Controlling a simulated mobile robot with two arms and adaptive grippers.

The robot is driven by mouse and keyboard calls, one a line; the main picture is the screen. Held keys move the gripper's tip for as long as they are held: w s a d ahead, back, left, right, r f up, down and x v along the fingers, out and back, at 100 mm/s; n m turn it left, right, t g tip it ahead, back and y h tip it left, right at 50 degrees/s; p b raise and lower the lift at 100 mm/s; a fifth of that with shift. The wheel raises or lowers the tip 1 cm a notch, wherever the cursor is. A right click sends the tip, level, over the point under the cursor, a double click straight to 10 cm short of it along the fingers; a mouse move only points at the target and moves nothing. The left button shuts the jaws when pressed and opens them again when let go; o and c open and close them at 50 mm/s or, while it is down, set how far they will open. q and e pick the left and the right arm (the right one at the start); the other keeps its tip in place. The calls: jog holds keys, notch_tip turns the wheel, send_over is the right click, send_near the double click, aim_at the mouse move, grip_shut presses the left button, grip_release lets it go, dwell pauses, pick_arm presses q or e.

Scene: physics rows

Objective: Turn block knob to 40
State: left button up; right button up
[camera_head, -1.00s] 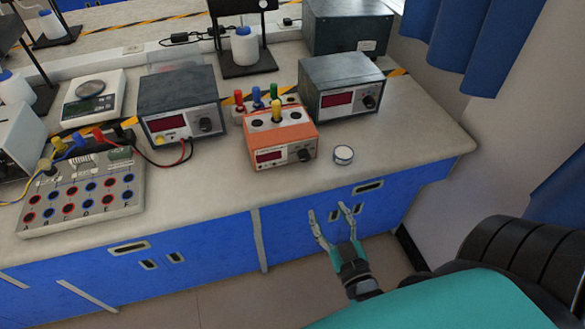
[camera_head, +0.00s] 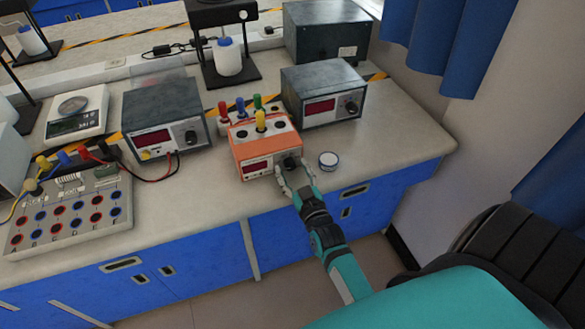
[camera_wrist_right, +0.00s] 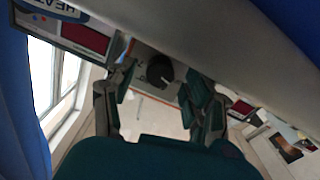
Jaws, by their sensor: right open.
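The orange-fronted block heater (camera_head: 262,143) stands on the bench near its front edge, with colored tubes (camera_head: 260,118) in its top. Its dark round knob (camera_wrist_right: 160,71) shows in the right wrist view, right of a red display (camera_wrist_right: 85,38); in the head view the knob (camera_head: 291,162) is partly covered by my gripper. My right gripper (camera_head: 293,175) is at the front of the heater, by the knob. In the right wrist view its two fingers (camera_wrist_right: 158,105) are spread apart, with the knob ahead between them and no clear contact. My left gripper is not in view.
Grey power units stand behind at right (camera_head: 322,95) and at left (camera_head: 165,120). The terminal board (camera_head: 68,212) with wires is at left. The bench's right end is clear.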

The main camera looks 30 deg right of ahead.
jog(key=shift+w+d, duration=0.1)
jog(key=shift+w, duration=0.25)
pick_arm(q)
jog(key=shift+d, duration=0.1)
pick_arm(e)
jog(key=shift+c, duration=0.4)
grip_shut()
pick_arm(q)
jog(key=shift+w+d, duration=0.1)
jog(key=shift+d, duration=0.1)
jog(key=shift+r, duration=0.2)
pick_arm(e)
jog(key=shift+m, duration=0.4)
jog(key=m+p, duration=0.1)
jog(key=m, duration=0.2)
jog(key=shift+r+m+p, duration=0.1)
jog(key=shift+m+p, duration=0.2)
jog(key=shift+p, duration=0.1)
pick_arm(q)
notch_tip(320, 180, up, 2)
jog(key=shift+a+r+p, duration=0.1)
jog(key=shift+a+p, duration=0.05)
jog(key=shift+p, duration=0.25)
pick_arm(e)
jog(key=m, duration=0.5)
jog(key=shift+m, duration=0.3)
